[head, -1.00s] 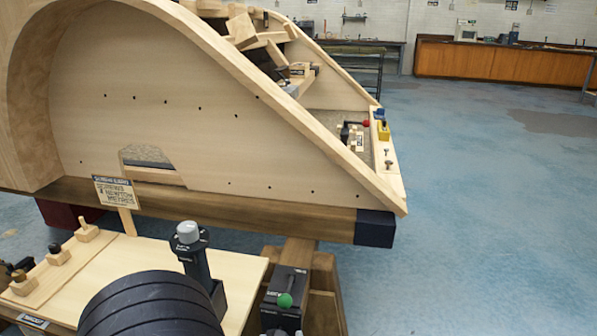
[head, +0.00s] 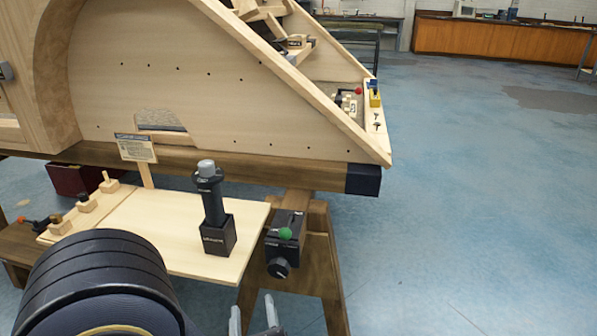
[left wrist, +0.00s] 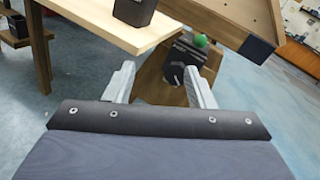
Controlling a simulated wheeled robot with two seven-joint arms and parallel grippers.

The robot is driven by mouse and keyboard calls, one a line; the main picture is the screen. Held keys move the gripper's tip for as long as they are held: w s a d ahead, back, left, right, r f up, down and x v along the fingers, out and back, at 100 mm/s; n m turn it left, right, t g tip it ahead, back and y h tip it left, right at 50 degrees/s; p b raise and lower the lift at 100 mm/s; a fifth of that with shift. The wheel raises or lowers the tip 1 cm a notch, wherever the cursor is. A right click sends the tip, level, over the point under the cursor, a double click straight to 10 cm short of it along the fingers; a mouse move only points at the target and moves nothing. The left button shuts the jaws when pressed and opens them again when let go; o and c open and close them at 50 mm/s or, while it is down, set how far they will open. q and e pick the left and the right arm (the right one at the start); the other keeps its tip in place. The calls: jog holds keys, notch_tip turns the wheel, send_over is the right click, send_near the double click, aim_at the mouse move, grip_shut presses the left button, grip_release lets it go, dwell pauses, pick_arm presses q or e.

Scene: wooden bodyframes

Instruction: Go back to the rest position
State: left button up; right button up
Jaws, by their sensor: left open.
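My left gripper (head: 254,316) shows at the bottom of the head view, its two grey fingers spread apart with nothing between them. In the left wrist view its fingers (left wrist: 160,85) are open and empty, pointing toward the black box with a green knob. My dark ribbed left arm fills the lower left of the head view. My right gripper is in neither view.
A wooden side table (head: 150,215) holds a black holder with an upright dark tool (head: 212,190). The black box with a green knob (head: 285,235) is on the trestle beside it. The wooden bodyframe (head: 200,95) stands behind. Blue floor (head: 470,200) at right is clear.

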pick_arm(q)
jog(key=s+a+n+g+y, duration=0.1)
jog(key=a+n+g+y, duration=0.5)
jog(key=a, duration=0.4)
jog(key=s+a+f+n+g+h, duration=0.3)
jog(key=s+a+f+n+g, duration=0.3)
jog(key=s+a+n+g, duration=0.6)
jog(key=d+r+n+t+h, duration=0.7)
jog(key=d+n+h, duration=0.25)
jog(key=n, duration=0.45)
notch_tip(320, 180, up, 37)
jog(key=p, duration=3.6)
jog(key=shift+s+f+p, duration=0.2)
jog(key=shift+s+p, duration=0.05)
jog(key=shift+p, duration=0.05)
